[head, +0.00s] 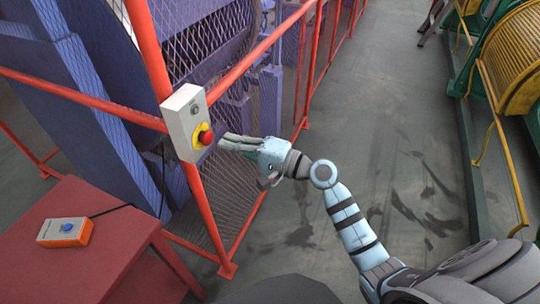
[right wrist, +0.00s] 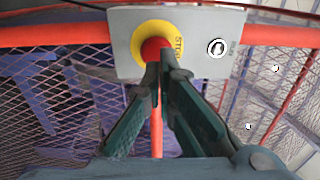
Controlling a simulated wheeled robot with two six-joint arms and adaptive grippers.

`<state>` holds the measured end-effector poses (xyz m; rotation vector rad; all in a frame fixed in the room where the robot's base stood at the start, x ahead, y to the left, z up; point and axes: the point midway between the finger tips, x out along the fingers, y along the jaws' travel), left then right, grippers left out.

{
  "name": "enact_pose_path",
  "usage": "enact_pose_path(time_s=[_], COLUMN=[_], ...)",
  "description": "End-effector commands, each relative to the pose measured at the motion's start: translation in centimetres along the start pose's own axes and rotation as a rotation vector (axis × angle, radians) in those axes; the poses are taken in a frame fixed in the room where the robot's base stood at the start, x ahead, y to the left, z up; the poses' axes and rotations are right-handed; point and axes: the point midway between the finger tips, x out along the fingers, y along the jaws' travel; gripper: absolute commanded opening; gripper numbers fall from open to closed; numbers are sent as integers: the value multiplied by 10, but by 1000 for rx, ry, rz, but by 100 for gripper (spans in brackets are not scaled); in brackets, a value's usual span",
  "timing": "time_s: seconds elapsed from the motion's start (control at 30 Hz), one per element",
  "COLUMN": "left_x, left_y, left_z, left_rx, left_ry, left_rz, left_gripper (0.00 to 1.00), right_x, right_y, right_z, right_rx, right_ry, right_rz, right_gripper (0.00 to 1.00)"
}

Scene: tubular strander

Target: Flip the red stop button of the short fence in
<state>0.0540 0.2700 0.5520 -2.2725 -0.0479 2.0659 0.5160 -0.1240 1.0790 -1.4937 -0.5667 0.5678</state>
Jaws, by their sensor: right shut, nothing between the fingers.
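The red stop button (head: 206,137) sits on a yellow disc on the front of a pale grey control box (head: 183,113), which is fixed to the red rail of the short fence. In the right wrist view the red button (right wrist: 153,48) shows just beyond my fingertips, on its yellow ring marked STOP. My right gripper (head: 222,141) is shut and empty, its fingers pointing at the button. In the right wrist view its fingertips (right wrist: 168,68) overlap the lower right part of the button; I cannot tell whether they touch it. My left gripper is not in view.
The red fence rail (head: 250,60) and mesh stand around blue machinery. A red table (head: 85,245) at the lower left carries an orange-and-white box with a blue button (head: 67,231). Open grey floor (head: 390,130) lies to the right, before yellow machinery (head: 512,65).

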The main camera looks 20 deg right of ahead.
Motion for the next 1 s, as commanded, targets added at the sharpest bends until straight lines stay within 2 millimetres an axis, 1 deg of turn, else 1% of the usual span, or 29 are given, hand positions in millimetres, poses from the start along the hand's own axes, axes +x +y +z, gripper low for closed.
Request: enact_pose_path(time_s=[0.03,0.1,0.2,0.3,0.4,0.5,0.6,1.0], left_x=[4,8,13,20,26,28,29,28], left_y=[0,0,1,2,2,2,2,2], left_z=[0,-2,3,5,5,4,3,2], left_rx=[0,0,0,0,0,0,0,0], left_ry=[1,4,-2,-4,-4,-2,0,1], left_rz=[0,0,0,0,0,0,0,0], left_gripper=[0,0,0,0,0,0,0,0], right_x=[-10,-28,-54,-77,-93,-101,-104,-103], right_y=[4,5,5,5,5,3,2,0], right_z=[0,1,0,-1,-1,-1,-1,0], right_rx=[-3,-4,-5,-3,-3,-1,1,1], right_ry=[-3,-6,-2,2,4,4,4,2], right_rz=[4,6,8,7,5,3,2,1], right_gripper=[0,0,0,0,0,0,0,0])
